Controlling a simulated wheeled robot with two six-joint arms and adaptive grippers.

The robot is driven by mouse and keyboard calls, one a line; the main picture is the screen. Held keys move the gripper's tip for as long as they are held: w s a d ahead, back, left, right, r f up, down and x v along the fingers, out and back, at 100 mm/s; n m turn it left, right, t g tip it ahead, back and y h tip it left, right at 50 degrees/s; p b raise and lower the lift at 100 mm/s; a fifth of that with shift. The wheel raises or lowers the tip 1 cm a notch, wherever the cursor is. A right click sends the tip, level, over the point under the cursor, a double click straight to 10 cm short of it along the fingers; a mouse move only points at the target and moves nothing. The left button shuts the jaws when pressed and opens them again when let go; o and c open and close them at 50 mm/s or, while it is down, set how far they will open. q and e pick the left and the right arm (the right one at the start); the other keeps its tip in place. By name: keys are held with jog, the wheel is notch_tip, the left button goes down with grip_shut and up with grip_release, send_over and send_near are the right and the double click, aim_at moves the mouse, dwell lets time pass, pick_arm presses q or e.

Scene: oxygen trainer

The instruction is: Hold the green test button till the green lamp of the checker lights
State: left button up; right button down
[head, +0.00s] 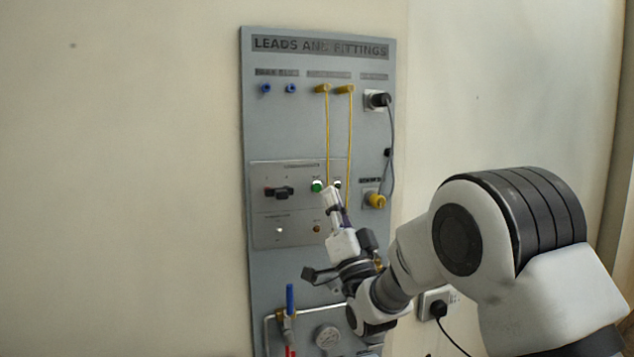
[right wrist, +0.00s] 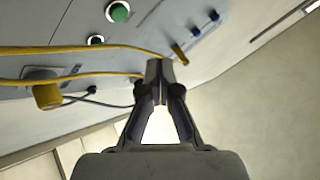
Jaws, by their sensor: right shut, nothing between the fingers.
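The green test button (head: 317,186) sits in a white ring on the checker's plate (head: 262,209), on the wall board. The button also shows at the top of the right wrist view (right wrist: 119,12). My right gripper (head: 329,190) is shut and empty, with its tips just beside the button in the head view. In the right wrist view its closed fingertips (right wrist: 160,70) stand apart from the button, to its lower right; I see no contact. A pale round spot (head: 279,230) and an amber spot (head: 316,229) show low on the plate. I cannot make out a lit green lamp.
Two yellow leads (head: 328,130) hang down past the button, close to my right gripper. A black plug (head: 380,99) and its cable are at the right. A blue lever (head: 290,298) and a gauge (head: 327,336) sit below. The wall at left is bare.

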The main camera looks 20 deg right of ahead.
aim_at(317, 187)
pick_arm(q)
jog(key=shift+r+p, duration=0.3)
jog(key=shift+r, duration=0.3)
pick_arm(e)
jog(key=w, duration=0.5)
jog(key=shift+w+a, duration=0.1)
jog(key=shift+w, duration=0.1)
dwell(0.5)
pick_arm(q)
jog(key=shift+f+b, duration=0.3)
pick_arm(e)
jog(key=shift+w, duration=0.4)
